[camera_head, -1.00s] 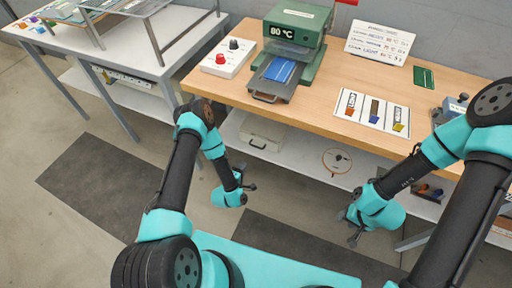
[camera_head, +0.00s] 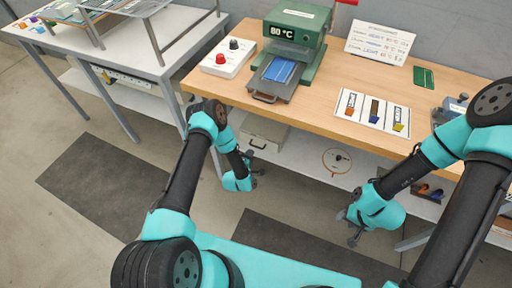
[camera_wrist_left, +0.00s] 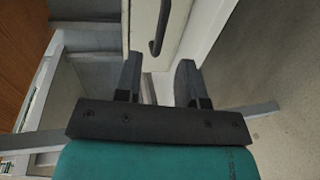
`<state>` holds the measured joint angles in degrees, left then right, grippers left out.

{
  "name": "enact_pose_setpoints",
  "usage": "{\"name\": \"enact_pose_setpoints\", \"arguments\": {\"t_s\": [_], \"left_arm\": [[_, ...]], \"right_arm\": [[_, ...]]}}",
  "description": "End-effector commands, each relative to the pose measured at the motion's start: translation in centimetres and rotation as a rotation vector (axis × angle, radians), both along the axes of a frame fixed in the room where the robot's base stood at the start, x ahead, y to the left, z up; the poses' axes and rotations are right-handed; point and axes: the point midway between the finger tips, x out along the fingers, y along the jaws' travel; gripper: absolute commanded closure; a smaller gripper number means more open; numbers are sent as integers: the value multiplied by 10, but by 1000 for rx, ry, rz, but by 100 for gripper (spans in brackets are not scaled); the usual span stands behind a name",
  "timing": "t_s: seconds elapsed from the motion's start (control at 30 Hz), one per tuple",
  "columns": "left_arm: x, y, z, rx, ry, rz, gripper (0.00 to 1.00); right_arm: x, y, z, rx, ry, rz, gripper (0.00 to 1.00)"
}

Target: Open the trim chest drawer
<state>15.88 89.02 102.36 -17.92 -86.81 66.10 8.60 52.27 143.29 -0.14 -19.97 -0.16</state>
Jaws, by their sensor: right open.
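The cream trim chest (camera_head: 266,131) stands on the white shelf under the wooden bench, partly hidden by my left arm. Its front and dark handle (camera_wrist_left: 160,27) show at the top of the left wrist view. The drawer looks shut. My left gripper (camera_head: 257,172) is below and in front of the chest; in the left wrist view (camera_wrist_left: 158,80) its fingers are apart and empty, with the handle beyond the fingertips, apart from them. My right gripper (camera_head: 348,228) is open and empty, in front of the bench at the right.
The bench (camera_head: 325,90) carries a green press (camera_head: 295,35), a switch box (camera_head: 228,57) and a card with samples (camera_head: 372,110). The under-shelf (camera_head: 305,150) holds a round item (camera_head: 337,160). A grey side table (camera_head: 160,45) stands left.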

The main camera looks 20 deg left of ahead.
Motion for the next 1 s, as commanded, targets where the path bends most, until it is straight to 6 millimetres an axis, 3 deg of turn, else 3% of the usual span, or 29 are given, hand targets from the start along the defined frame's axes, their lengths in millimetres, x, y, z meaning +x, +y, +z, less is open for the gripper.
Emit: {"name": "enact_pose_setpoints", "arguments": {"t_s": [0.3,0.5,0.9,1.0], "left_arm": [[51,-7,-11,1,-2,0,64],[71,-9,-16,0,0,0,64],[78,-10,-17,-1,1,1,64],[77,-10,-17,0,1,0,72]], "right_arm": [[0,0,0,0,0,0,57],[0,0,0,0,0,0,57],[0,0,0,0,0,0,57],[0,0,0,0,0,0,57]]}}
